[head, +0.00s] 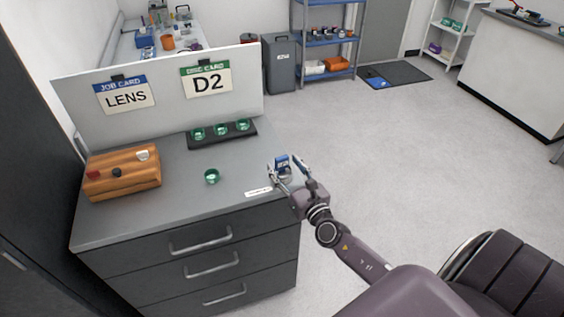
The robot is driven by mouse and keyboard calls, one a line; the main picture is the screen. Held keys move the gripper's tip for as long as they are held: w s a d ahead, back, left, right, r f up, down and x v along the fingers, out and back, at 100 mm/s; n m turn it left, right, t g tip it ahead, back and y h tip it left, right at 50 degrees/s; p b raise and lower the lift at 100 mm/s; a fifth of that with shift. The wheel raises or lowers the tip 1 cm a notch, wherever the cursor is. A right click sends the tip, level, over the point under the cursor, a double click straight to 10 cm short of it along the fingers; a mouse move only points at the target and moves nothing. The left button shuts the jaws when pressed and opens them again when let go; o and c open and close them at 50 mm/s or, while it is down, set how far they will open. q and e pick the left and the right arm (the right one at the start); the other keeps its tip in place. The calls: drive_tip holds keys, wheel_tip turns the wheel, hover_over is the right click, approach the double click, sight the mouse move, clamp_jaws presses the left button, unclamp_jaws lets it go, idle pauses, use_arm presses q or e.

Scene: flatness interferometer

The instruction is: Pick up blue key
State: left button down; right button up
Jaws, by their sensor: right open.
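A small blue-topped piece (282,160), which looks like the blue key, shows at the right edge of the grey cabinet top, with a pale grey part under it. My right gripper (286,168) is open, with its fingers on either side of this piece. Whether they touch it I cannot tell. The fingers partly hide its lower part. My left gripper is not in view.
A wooden block (110,184) with red, black and white pieces stands at the cabinet's left. A green-topped piece (211,176) stands mid-top, and a dark tray (247,136) holds three more. A white board (160,82) with two cards stands behind.

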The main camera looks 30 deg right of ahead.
drive_tip(key=shift+w+d+f, duration=0.1)
drive_tip(key=shift+w+d, duration=0.05)
drive_tip(key=shift+w, duration=1.05)
drive_tip(key=shift+c, duration=0.4)
drive_tip(key=c, duration=1.3)
